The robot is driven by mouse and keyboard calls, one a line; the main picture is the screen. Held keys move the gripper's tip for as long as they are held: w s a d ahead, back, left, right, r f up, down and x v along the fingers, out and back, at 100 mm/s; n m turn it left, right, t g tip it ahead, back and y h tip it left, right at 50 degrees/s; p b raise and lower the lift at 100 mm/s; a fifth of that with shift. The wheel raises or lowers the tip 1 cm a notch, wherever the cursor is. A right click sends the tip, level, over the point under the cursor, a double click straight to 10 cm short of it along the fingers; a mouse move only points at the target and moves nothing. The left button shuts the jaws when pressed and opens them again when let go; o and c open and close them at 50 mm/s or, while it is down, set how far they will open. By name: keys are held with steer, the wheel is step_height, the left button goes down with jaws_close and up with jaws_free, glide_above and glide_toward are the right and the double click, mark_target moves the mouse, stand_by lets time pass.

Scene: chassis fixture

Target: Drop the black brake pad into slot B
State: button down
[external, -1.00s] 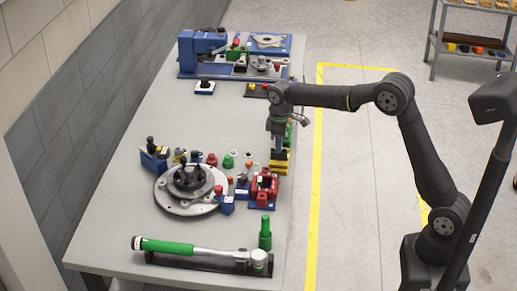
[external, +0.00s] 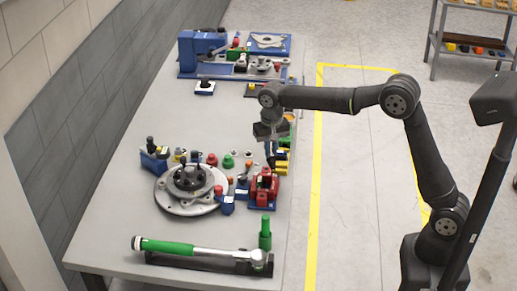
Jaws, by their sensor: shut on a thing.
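My gripper (external: 270,150) hangs over the right edge side of the table, just left of and above a yellow and black holder (external: 281,163). It is shut on a small dark piece, which I take to be the black brake pad (external: 271,158); its outline is hard to make out at this size. The red and blue fixture (external: 264,188) stands just in front of the holder. The letters on the slots cannot be read, so I cannot tell which one is slot B.
A round metal hub (external: 187,190) stands left of the fixture, with several small coloured parts behind it. A green-handled torque wrench (external: 190,249) lies at the front beside an upright green piece (external: 265,233). A blue fixture (external: 203,52) stands at the back. The table's left side is clear.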

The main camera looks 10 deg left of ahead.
mark_target(269, 164)
steer(key=shift+s+a+r+m, duration=0.1)
steer(key=shift+s+r+m, duration=0.15)
steer(key=shift+s+m, duration=0.45)
steer(key=shift+s+r+m, duration=0.2)
steer(key=shift+s+m, duration=0.2)
steer(key=shift+m, duration=0.55)
steer(key=shift+s+a+r+m, duration=0.1)
steer(key=shift+s+r+m, duration=0.15)
steer(key=shift+s+m, duration=0.45)
steer(key=shift+w+f, duration=0.15)
steer(key=shift+f, duration=2.35)
steer(key=shift+f, duration=0.15)
steer(key=shift+f, duration=0.9)
steer(key=shift+f, duration=0.1)
steer(key=shift+f, duration=0.7)
steer(key=shift+f, duration=0.65)
steer(key=c, duration=1.8)
jaws_free()
